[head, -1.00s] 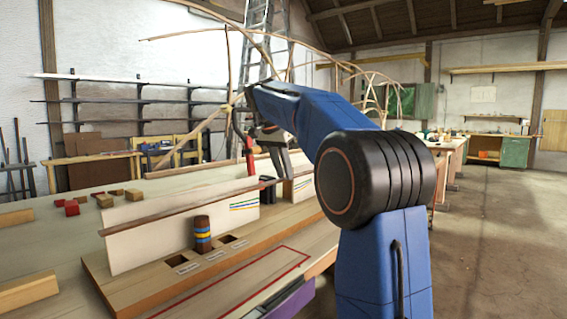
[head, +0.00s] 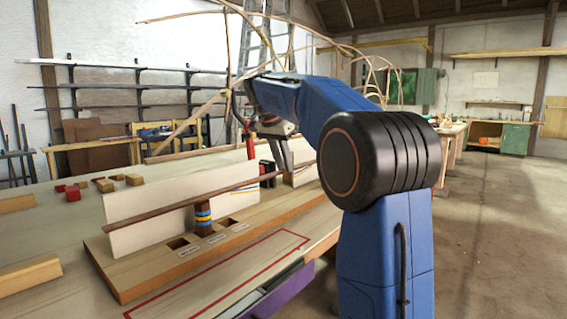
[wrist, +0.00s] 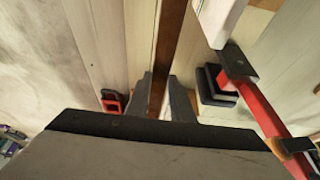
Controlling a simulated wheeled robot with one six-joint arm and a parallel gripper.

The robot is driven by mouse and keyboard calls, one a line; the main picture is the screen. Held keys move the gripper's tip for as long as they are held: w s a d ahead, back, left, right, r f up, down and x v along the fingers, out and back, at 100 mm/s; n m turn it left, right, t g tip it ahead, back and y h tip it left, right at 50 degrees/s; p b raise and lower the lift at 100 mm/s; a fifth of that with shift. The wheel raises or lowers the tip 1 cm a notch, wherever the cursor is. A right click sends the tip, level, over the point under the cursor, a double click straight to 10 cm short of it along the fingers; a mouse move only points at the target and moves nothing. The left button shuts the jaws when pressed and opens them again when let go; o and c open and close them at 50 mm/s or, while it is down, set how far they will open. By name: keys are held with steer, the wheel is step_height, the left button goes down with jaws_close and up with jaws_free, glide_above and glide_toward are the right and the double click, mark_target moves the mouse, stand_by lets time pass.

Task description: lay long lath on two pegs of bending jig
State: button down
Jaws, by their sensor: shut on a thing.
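The long lath (head: 150,213) is a thin dark brown strip. It slants across the front of the jig's white board, its left end free. My gripper (head: 282,168) is shut on the lath toward its right part. In the wrist view my gripper (wrist: 163,95) has the lath (wrist: 168,45) between its fingers. The bending jig (head: 135,282) is a wooden base with a white upright board. One peg (head: 204,219), with blue and yellow bands, stands under the lath; its top meets the lath in the picture, but I cannot tell if they touch. I cannot make out a second peg.
Labelled square recesses (head: 178,243) lie beside the peg. Red and wooden blocks (head: 104,185) lie on the bench at left. A red clamp (wrist: 262,105) stands near my gripper in the wrist view. A red-outlined strip (head: 215,277) in front is clear.

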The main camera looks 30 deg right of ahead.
steer(key=shift+f, duration=0.45)
stand_by(0.3)
steer(key=c, duration=1.3)
jaws_free()
steer(key=shift+v, duration=3)
steer(key=shift+r, duration=0.1)
step_height(320, 180, up, 7)
steer(key=shift+f, duration=0.1)
